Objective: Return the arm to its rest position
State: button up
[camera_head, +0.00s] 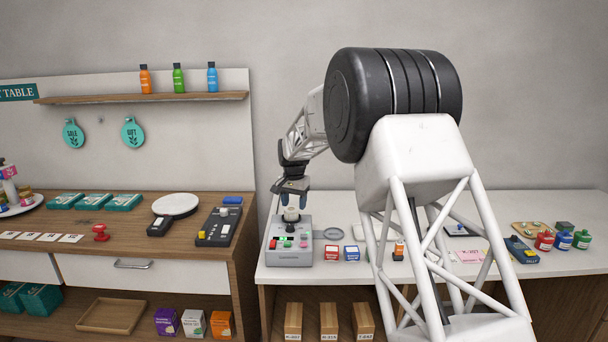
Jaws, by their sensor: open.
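My gripper (291,197) is open and points down. It is over the grey device (289,257) with coloured buttons, which stands at the left end of the white counter.
The wooden counter (190,213) at left holds a dark keypad device (219,227), a round white plate (174,204) and teal boxes (95,201). Small boxes (352,253) stand right of the grey device. Jars (563,240) stand far right. A shelf (150,98) with bottles hangs upper left.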

jog(key=s+d+r+n, duration=0.1)
jog(key=s+d+r, duration=0.4)
jog(key=s, duration=0.6)
jog(key=s+d+r+t, duration=0.1)
jog(key=s+d+r, duration=0.45)
jog(key=s, duration=0.45)
jog(key=s+d+r+n, duration=0.1)
jog(key=s+d+r, duration=0.35)
jog(key=s, duration=0.65)
jog(key=s+d+f, duration=0.2)
jog(key=s, duration=0.8)
jog(key=s+d+f+n+t, duration=0.1)
jog(key=s+d+f, duration=0.2)
jog(key=s, duration=0.8)
jog(key=s+d+f+n, duration=0.1)
jog(key=s+d+f, duration=0.1)
jog(key=s, duration=0.9)
jog(key=shift+d+f, duration=0.15)
jog(key=shift+d, duration=0.25)
